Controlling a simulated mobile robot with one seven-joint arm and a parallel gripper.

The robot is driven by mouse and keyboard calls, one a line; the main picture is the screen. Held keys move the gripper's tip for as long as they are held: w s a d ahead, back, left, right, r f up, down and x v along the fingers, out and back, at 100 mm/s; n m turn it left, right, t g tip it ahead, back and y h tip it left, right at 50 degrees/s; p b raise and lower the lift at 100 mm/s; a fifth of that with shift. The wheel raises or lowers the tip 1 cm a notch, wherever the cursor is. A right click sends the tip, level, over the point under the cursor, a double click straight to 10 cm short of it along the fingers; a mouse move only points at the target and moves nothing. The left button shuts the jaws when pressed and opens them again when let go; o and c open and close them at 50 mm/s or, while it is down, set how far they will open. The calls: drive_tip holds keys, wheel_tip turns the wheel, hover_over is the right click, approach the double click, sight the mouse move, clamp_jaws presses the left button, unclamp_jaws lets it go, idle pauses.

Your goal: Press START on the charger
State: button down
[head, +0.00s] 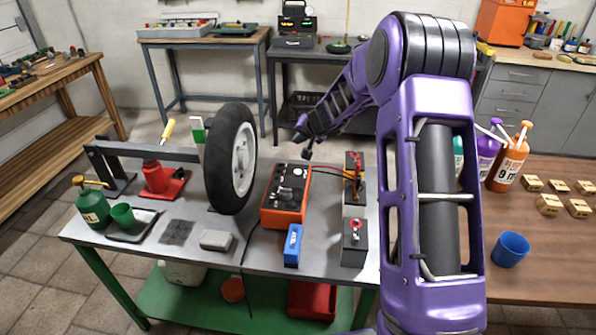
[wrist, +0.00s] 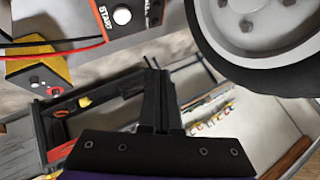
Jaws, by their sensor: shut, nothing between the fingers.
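The charger (head: 283,208) is an orange box with a dark top panel, standing on the metal bench right of the wheel. In the wrist view, its grey panel (wrist: 88,37) enters at the top left. The word START is printed there beside a round white button (wrist: 122,16). My gripper (head: 306,154) hangs above the bench, just beyond the charger's far right corner. In the wrist view, my gripper (wrist: 157,72) has its dark fingers together and empty. The fingertips appear apart from the button, which lies up and left of them there.
A tyred wheel (head: 231,158) stands close left of the charger and fills the wrist view's upper right. Two batteries, one behind (head: 354,185) and one in front (head: 354,243), stand to the right. Red and black cables run to the rear one. A blue box (head: 293,246) stands in front.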

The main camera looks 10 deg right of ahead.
sight(299, 174)
wheel_tip(299, 174, down, 9)
drive_tip(key=b, duration=0.6)
drive_tip(key=shift+r+b, duration=0.15)
drive_tip(key=shift+b, duration=0.2)
drive_tip(key=shift+f, duration=0.2)
idle(1.5)
drive_tip(key=shift+f, duration=0.3)
drive_tip(key=shift+f, duration=0.45)
idle(0.8)
drive_tip(key=shift+r+p, duration=0.55)
drive_tip(key=shift+r, duration=0.3)
drive_tip(key=shift+r, duration=0.1)
